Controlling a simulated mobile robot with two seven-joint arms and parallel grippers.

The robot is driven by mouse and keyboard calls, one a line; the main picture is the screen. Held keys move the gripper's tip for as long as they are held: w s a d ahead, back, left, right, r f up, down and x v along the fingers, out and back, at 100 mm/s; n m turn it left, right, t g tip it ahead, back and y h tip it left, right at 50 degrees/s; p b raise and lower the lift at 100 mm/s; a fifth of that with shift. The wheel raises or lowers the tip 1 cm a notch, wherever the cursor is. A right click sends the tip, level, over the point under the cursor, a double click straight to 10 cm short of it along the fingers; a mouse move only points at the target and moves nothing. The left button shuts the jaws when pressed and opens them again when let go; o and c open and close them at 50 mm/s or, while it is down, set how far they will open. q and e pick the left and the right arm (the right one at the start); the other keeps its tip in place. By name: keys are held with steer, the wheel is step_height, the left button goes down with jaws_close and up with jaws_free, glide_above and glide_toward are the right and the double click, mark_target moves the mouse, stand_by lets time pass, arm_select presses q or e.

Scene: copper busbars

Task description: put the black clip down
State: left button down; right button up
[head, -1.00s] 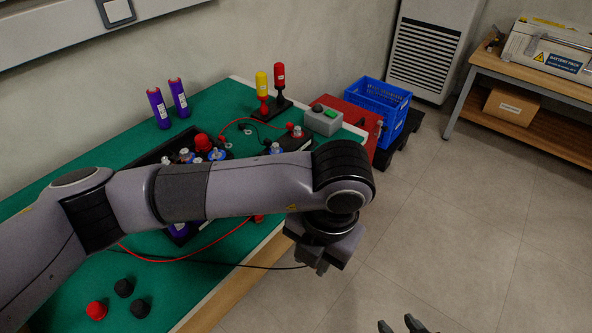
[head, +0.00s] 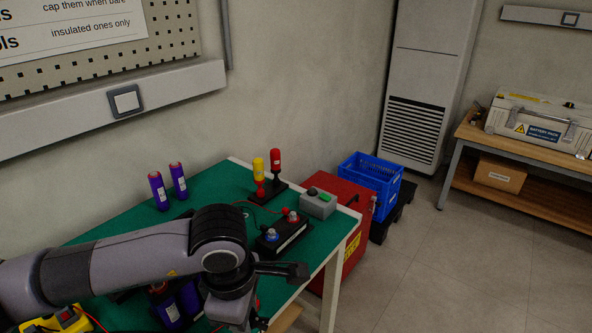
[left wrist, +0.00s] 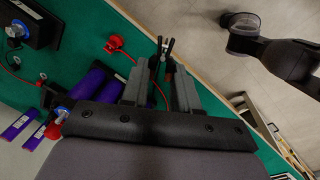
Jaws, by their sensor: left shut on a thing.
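My left gripper (left wrist: 163,72) is shut on the black clip (left wrist: 165,47), whose dark prongs stick out past the fingertips in the left wrist view. The clip is over the edge region of the green-topped table, and I cannot tell whether it touches the mat. In the head view, my left wrist hides most of the gripper and the clip. A red clip (left wrist: 113,43) with a red lead lies on the green mat (left wrist: 90,20), left of the fingers in the wrist view. My right gripper is not in view.
Purple cylinders (head: 158,190) stand at the back. A red cabinet (head: 340,250) and blue crate (head: 370,180) are beyond the table's end.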

arm_select(q)
steer(key=w+a+r+m+p, duration=0.1)
steer(key=a+r+m, duration=0.2)
steer(key=a+m, duration=0.3)
steer(key=w+a+r+m+g+h+p, duration=0.1)
steer(key=a+r+m+p, duration=0.1)
steer(key=a+m, duration=0.5)
steer(key=shift+r+m, duration=0.65)
steer(key=shift+m, duration=0.95)
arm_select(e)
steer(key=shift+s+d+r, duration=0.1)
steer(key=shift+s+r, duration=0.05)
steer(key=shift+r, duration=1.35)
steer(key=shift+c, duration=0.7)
arm_select(q)
steer(key=shift+a, duration=0.15)
